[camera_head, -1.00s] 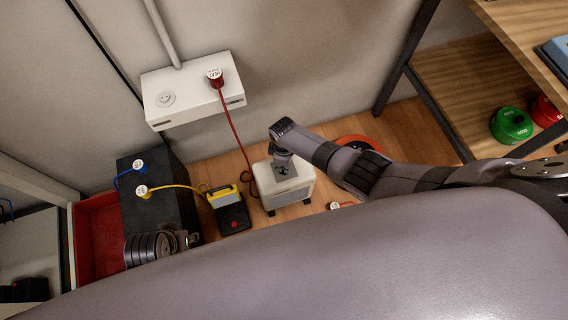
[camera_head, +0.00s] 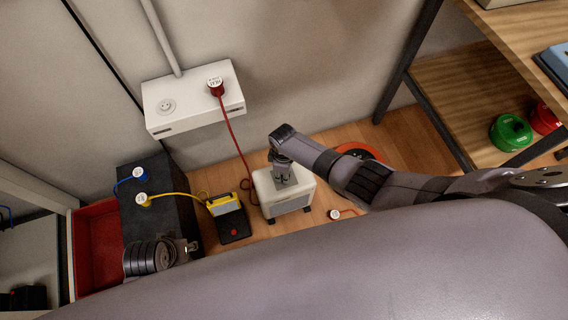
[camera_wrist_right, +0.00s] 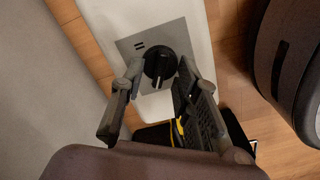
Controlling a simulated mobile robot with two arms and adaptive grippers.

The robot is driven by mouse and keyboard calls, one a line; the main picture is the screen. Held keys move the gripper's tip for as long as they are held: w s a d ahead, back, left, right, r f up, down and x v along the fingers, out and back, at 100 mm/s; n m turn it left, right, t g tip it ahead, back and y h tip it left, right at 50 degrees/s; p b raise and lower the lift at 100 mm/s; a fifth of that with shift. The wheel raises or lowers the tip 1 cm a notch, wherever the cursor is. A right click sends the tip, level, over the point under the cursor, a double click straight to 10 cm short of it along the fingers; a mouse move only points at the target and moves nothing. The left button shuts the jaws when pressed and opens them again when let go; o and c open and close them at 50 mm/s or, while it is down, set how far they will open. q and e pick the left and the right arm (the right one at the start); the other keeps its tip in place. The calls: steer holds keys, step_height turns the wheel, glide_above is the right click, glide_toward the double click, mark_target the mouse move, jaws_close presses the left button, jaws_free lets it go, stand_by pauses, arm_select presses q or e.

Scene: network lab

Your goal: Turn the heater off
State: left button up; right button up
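The heater (camera_head: 286,202) is a small cream box on the wooden floor below the wall socket box. On its grey top plate is a round black knob (camera_wrist_right: 160,63), seen from above in the right wrist view. My right gripper (camera_head: 283,177) points down at the heater top. In the right wrist view its fingers (camera_wrist_right: 160,75) are apart, with the knob showing between the tips; I cannot tell whether they touch it. In the head view the gripper hides the knob. My left gripper (camera_head: 190,246) is low at the left, small and partly hidden, near the black box.
A red cable runs from the red plug (camera_head: 216,87) in the white socket box (camera_head: 192,103) down beside the heater. A yellow-and-black device (camera_head: 228,215) stands left of the heater. A black box (camera_head: 165,205) stands further left, and a wooden shelf (camera_head: 460,95) at the right.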

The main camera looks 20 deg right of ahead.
step_height(320, 180, up, 11)
steer(key=shift+r, duration=0.2)
stand_by(0.4)
stand_by(0.4)
